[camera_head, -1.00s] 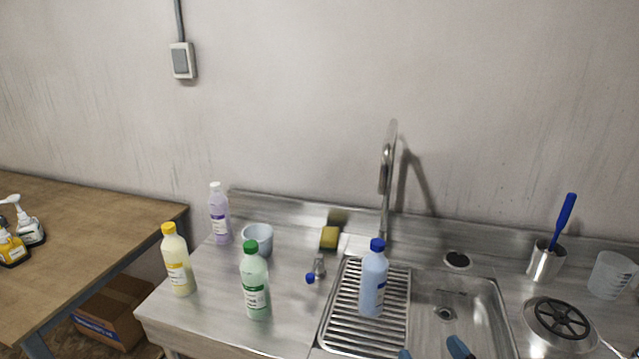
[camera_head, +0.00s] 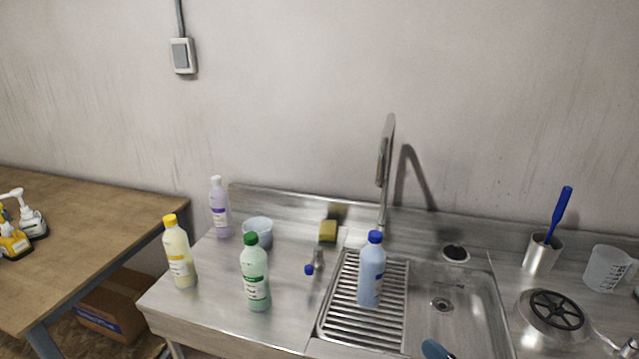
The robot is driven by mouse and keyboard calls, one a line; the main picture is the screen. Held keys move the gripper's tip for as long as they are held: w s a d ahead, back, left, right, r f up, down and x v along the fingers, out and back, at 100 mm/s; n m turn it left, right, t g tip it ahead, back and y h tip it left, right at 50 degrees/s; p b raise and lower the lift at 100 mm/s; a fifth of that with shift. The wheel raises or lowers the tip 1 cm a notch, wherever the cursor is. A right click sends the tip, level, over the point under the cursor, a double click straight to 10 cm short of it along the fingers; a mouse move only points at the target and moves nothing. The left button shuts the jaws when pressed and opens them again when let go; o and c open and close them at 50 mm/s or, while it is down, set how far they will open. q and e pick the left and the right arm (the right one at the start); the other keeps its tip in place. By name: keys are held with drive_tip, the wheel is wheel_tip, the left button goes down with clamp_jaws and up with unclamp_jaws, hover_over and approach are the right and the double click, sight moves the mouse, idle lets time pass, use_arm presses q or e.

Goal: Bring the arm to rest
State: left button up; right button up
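A blue tip (camera_head: 436,349) of one of my grippers shows at the bottom edge, in front of the sink. The rest of that gripper and arm is out of the frame, and I cannot tell which arm it belongs to or whether it is open. No other gripper part is visible. A blue-capped bottle (camera_head: 371,272) stands upright on the drainboard (camera_head: 335,318), apart from the blue tip. A green-capped bottle (camera_head: 254,275), a yellow-capped bottle (camera_head: 179,254) and a purple bottle (camera_head: 220,209) stand upright on the counter at the left.
The sink basin (camera_head: 462,318) is empty. A tall faucet (camera_head: 384,170) rises behind it. A bowl (camera_head: 258,230) and sponge (camera_head: 327,231) sit at the back. A metal cup with a blue brush (camera_head: 541,254), a measuring jug (camera_head: 607,268) and a round strainer (camera_head: 553,314) are right. A wooden table (camera_head: 90,235) is left.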

drive_tip(key=s+d+f+m+g+h, duration=0.3)
drive_tip(key=s+d+f+h, duration=0.6)
drive_tip(key=f, duration=0.7)
drive_tip(key=s+d, duration=0.2)
drive_tip(key=s, duration=0.2)
drive_tip(key=shift+f+m+g+h, duration=0.2)
drive_tip(key=shift+m+g+h, duration=0.1)
drive_tip(key=shift+m+h, duration=0.1)
